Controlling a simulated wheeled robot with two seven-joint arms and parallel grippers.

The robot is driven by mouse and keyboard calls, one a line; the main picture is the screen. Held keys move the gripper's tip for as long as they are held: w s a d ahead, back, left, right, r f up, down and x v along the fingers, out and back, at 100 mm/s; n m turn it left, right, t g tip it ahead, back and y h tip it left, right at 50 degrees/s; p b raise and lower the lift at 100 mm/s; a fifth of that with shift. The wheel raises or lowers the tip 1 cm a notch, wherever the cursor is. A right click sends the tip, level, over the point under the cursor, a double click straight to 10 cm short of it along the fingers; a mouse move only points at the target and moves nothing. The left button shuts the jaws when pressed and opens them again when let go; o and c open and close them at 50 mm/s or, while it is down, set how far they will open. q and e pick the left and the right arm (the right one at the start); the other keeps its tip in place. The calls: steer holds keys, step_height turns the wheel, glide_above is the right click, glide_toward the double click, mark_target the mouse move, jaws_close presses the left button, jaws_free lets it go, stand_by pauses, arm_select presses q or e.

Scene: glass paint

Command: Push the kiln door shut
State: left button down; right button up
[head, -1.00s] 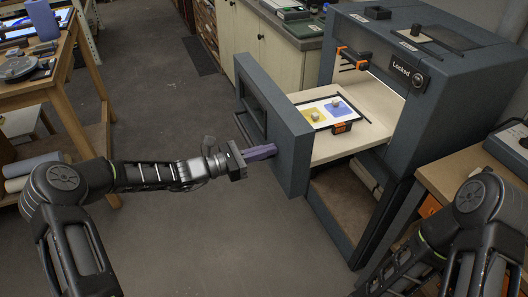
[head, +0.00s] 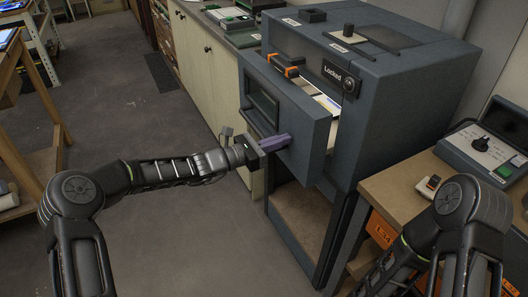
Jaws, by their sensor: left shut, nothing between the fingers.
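The grey kiln (head: 420,95) stands right of centre, with a "Locked" label on its upper front. Its thick grey door (head: 308,112), with a dark window, is partly open, with a gap along its right side. Through the gap a bit of the pale shelf and the glass panel (head: 328,104) shows; the door hides the rest. My left gripper (head: 278,143) is shut and empty.
A wooden bench (head: 400,190) with a control box (head: 490,150) stands right of the kiln. Pale cabinets (head: 205,70) line the back left of it. An open compartment (head: 305,215) lies below the door.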

arm_select(q)
steer(key=b+x, duration=0.1)
steer(key=x, duration=0.5)
steer(key=shift+w+d+r+b, duration=0.2)
steer(key=shift+d+b, duration=0.1)
steer(key=shift+b, duration=0.1)
arm_select(e)
step_height(320, 180, down, 2)
steer(key=shift+f, duration=0.15)
arm_select(q)
steer(key=shift+r, duration=0.1)
steer(key=shift+a, duration=0.1)
arm_select(e)
steer(key=shift+s+a, duration=0.1)
arm_select(q)
steer(key=b+v, duration=0.1)
steer(key=v, duration=1.3)
steer(key=shift+f, duration=0.3)
arm_select(e)
steer(key=shift+s+a+f, duration=0.75)
steer(key=shift+s+a, duration=0.05)
steer(key=shift+s, duration=0.05)
arm_select(q)
steer(key=shift+s, duration=0.1)
